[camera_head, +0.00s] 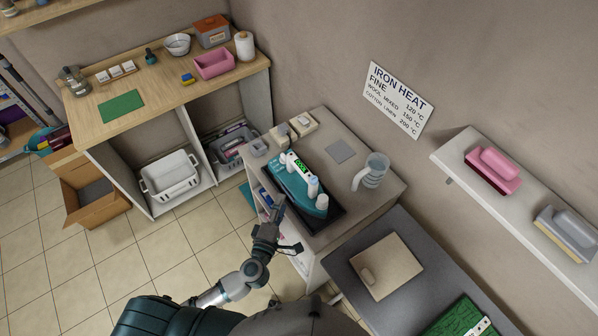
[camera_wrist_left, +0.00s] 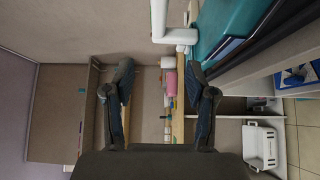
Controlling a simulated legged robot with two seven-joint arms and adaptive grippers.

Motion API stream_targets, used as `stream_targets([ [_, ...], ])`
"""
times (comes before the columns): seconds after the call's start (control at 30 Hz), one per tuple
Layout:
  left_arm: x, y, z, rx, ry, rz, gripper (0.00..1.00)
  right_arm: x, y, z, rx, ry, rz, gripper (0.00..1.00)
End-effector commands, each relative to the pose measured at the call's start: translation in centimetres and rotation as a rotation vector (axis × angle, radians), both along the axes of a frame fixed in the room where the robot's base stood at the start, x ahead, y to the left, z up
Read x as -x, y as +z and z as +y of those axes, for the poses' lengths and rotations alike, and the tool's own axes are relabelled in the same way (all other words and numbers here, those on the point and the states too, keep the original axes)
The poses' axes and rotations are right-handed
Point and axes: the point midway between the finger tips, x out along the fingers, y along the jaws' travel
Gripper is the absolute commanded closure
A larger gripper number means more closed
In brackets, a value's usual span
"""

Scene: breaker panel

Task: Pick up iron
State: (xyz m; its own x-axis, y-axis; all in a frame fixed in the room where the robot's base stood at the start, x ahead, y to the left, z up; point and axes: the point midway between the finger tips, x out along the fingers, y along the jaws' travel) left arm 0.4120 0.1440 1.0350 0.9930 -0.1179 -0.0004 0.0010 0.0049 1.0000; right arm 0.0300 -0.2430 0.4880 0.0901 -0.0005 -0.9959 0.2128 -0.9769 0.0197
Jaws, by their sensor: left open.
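A teal and white appliance (camera_head: 285,178) with a lit green display, which looks like the iron, sits on a dark tray (camera_head: 325,219) on the grey cabinet top. Its white parts stand up from the teal body. My left gripper (camera_head: 275,208) is at the cabinet's front edge, just in front of the tray. In the left wrist view, the left gripper (camera_wrist_left: 160,78) has its fingers apart with nothing held between them. The teal body (camera_wrist_left: 222,28) and a white handle-like part (camera_wrist_left: 174,36) show beyond and above the fingers there. My right gripper is not in view.
A clear jug (camera_head: 372,170) stands right of the tray, and small boxes (camera_head: 303,123) stand behind it. A wall shelf (camera_head: 455,155) holds pink (camera_head: 493,168) and grey (camera_head: 567,233) handled blocks. A grey table (camera_head: 345,262) adjoins at the right. Tiled floor is open at left.

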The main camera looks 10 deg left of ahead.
Motion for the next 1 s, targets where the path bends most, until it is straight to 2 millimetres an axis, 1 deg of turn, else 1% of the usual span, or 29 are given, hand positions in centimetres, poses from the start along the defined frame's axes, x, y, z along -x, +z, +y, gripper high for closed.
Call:
stream_targets([
  [0.03, -1.3, 0.3, -0.1, 0.000, 0.001, -0.004, 0.44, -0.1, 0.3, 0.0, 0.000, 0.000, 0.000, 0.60],
  [0.1, -3.1, 0.2, -0.2, 0.001, 0.001, -0.003, 0.44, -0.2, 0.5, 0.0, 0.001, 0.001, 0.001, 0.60],
  [0.2, -5.6, 0.1, -0.1, 0.003, 0.002, -0.003, 0.44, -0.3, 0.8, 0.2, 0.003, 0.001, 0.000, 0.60],
  [0.33, -8.4, 0.0, -0.1, 0.006, 0.002, -0.003, 0.44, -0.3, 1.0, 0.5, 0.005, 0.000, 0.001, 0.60],
  [0.43, -9.8, -0.1, 0.0, 0.007, 0.001, -0.001, 0.44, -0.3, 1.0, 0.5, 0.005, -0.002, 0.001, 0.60],
  [0.57, -10.6, -0.1, -0.2, 0.008, 0.001, -0.001, 0.44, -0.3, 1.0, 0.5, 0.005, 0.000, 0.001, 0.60],
  [0.67, -11.5, 0.0, -0.8, 0.007, 0.001, -0.002, 0.44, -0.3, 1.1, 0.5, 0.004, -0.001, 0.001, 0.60],
  [0.8, -13.7, 0.2, -2.0, 0.003, 0.000, -0.002, 0.44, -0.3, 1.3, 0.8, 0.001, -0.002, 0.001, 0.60],
  [0.9, -15.0, 0.1, -2.3, 0.001, -0.001, -0.001, 0.44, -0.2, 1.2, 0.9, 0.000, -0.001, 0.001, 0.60],
  [1.0, -15.6, 0.0, -2.4, 0.001, -0.001, 0.000, 0.44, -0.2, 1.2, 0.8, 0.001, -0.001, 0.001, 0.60],
])
